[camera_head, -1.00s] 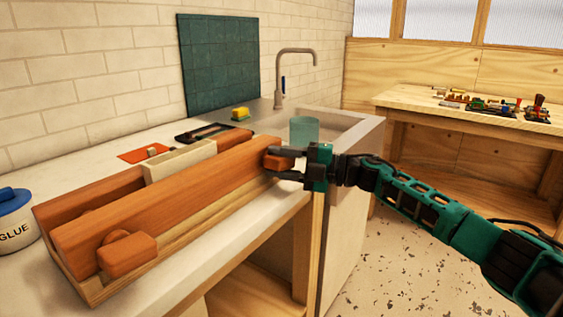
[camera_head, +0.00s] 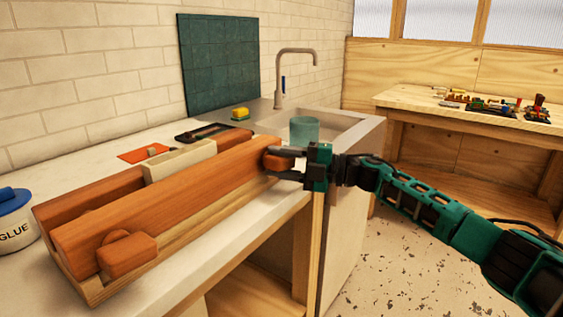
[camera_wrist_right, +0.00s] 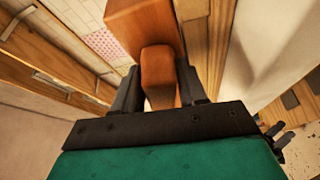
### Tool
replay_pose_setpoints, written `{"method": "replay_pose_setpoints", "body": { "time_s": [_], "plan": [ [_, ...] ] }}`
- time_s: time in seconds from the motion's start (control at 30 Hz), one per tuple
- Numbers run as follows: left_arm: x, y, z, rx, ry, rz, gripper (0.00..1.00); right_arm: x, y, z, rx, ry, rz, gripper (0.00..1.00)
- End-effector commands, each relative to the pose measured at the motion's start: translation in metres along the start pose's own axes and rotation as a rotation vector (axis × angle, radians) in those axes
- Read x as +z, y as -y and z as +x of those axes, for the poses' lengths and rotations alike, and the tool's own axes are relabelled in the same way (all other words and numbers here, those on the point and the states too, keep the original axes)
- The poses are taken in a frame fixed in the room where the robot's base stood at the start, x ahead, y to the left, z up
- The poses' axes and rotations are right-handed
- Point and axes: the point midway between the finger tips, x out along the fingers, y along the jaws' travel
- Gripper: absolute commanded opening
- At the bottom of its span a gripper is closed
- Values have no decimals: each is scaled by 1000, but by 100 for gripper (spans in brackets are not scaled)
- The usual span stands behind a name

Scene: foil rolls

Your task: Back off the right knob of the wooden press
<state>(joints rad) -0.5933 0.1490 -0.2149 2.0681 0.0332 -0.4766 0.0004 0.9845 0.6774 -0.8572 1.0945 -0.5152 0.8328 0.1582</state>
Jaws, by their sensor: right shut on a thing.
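The wooden press (camera_head: 170,195) lies along the counter, with a long orange-brown front beam and a pale base. Its left knob (camera_head: 127,255) sits at the near left end of the front beam. Its right knob (camera_head: 276,160) is at the far right end, partly hidden by my right gripper (camera_head: 286,164). In the right wrist view the right knob (camera_wrist_right: 158,76) sits between the two dark fingers (camera_wrist_right: 158,88), against the end of the beam (camera_wrist_right: 140,27). My right gripper is shut on this knob. My left gripper is out of view.
A glue jar (camera_head: 14,218) stands left of the press. Behind it lie an orange sheet (camera_head: 133,156), a dark tray (camera_head: 200,137) and a yellow sponge (camera_head: 240,113). A teal cup (camera_head: 304,130) stands by the sink, near my gripper. The floor to the right is open.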

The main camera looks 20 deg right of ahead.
Motion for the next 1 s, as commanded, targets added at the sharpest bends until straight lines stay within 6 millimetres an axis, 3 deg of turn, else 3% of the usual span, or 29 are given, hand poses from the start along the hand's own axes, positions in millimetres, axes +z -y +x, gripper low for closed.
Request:
{"method": "replay_pose_setpoints", "body": {
  "time_s": [0.07, 0.1, 0.2, 1.0],
  "plan": [
    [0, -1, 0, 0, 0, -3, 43, 0, -7, 3, 14, 3, -5, 11],
    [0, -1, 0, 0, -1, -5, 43, 0, -7, 3, 14, 3, -5, 44],
    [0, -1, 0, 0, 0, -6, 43, 0, -6, 2, 12, 3, -5, 54],
    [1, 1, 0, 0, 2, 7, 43, 0, 0, 0, 1, 2, 0, 55]
  ]
}}
